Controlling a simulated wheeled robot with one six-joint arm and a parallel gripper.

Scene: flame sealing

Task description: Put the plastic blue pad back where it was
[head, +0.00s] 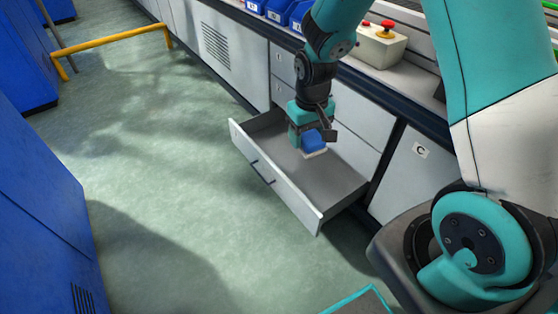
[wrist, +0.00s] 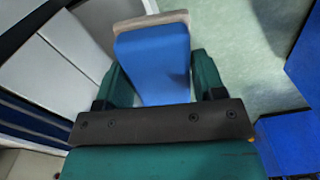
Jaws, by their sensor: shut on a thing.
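The blue pad (head: 313,139) is a small blue block with a pale layer along one edge. In the head view it is at my gripper (head: 305,138), over the open drawer (head: 335,178). In the wrist view the pad (wrist: 155,65) is between the two teal fingers of my gripper (wrist: 160,80), with its pale edge at the far end. My gripper is shut on it. I cannot tell whether the pad touches the drawer floor. The visible drawer floor is bare grey.
The drawer front (head: 270,172) sticks out into the aisle. A closed cabinet door marked C (head: 418,165) is to the right. Blue bins (head: 278,10) and a control box with a red button (head: 378,42) stand on the counter. A yellow rail (head: 115,38) is at the far left.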

